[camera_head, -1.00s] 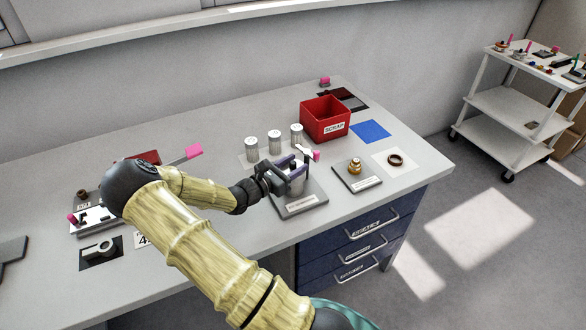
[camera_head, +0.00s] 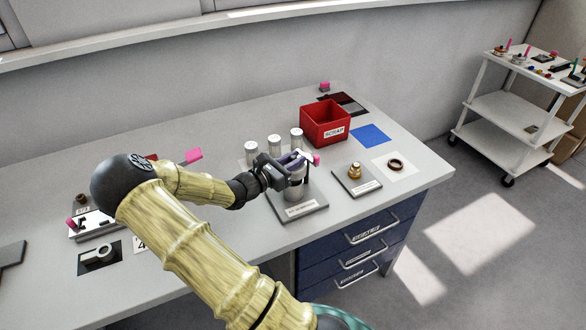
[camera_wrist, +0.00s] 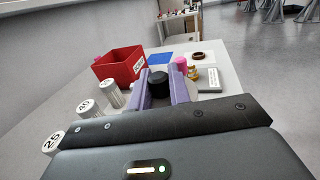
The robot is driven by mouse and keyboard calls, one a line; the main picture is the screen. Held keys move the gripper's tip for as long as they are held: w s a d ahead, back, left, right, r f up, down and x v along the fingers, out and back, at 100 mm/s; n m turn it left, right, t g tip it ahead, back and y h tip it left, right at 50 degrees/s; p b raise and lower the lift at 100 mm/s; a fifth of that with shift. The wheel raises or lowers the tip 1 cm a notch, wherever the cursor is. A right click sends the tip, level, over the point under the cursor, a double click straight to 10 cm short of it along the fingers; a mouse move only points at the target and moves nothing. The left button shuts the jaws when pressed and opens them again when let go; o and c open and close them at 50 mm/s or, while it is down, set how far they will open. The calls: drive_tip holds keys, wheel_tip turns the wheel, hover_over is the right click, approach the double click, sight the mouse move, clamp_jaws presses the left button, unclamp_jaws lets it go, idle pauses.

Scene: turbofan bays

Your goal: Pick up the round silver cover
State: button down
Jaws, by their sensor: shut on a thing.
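My gripper (camera_head: 300,160) is shut, with its purple fingers around a black round knob (camera_wrist: 158,83) seen between them in the wrist view. I take this knob to be the top of the round silver cover (camera_head: 296,176), which is mostly hidden behind the fingers in the head view. Silver round metal (camera_head: 294,193) shows just below the fingers, above a grey labelled plate (camera_head: 303,210). I cannot tell whether there is a gap between the cover and what is under it.
Several silver numbered cylinders (camera_head: 274,145) stand behind my gripper. A red SCRAP bin (camera_head: 325,125) is at the back right. A brass part (camera_head: 355,171) on a plate and a dark ring (camera_head: 396,165) on a white square lie to the right. A blue square (camera_head: 370,132) is bare.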

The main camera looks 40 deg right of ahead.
sight(293, 156)
wheel_tip(293, 156, up, 6)
drive_tip(key=shift+r, duration=0.1)
idle(0.7)
